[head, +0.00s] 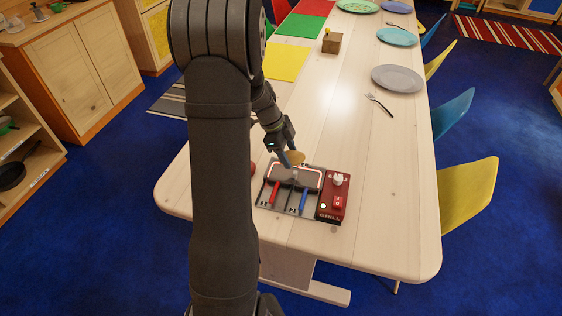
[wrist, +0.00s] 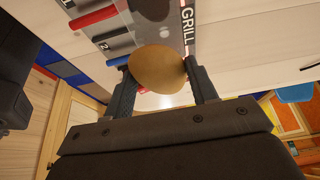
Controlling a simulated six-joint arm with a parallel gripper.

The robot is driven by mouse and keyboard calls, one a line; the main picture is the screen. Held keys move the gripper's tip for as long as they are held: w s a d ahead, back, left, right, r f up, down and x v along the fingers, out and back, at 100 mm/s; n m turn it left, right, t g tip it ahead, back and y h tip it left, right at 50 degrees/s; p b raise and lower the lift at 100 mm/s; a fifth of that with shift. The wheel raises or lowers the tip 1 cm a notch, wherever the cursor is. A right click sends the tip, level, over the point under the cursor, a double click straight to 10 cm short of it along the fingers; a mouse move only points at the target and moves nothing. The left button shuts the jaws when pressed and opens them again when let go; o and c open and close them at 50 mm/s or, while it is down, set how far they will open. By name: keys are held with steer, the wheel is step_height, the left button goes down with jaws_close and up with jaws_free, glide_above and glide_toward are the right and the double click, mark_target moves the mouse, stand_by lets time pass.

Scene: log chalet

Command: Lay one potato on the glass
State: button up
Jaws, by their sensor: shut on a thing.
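My gripper (head: 287,157) is shut on a tan, oval potato (wrist: 158,69), one finger on each side of it. The potato (head: 296,157) is held at the back edge of the tabletop grill in the head view, seemingly above it; the exact gap cannot be told. The grill has a pale, rimmed top plate (head: 294,179), which looks like the glass, and a red control box (head: 331,205) marked GRILL. In the wrist view part of the grill (wrist: 187,28) shows behind the potato.
A reddish-brown thing (head: 252,168) is partly hidden by my arm. A fork (head: 379,104), grey plate (head: 397,79) and wooden block (head: 332,42) lie farther back. The table's right front is clear.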

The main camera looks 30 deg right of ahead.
mark_target(284, 169)
steer(key=w+f, duration=0.1)
steer(key=w+a+f, duration=0.1)
steer(key=w, duration=0.1)
steer(key=shift+a, duration=0.2)
steer(key=shift+f, duration=2)
steer(key=o, duration=1)
steer(key=shift+f, duration=0.15)
steer(key=v, duration=1.2)
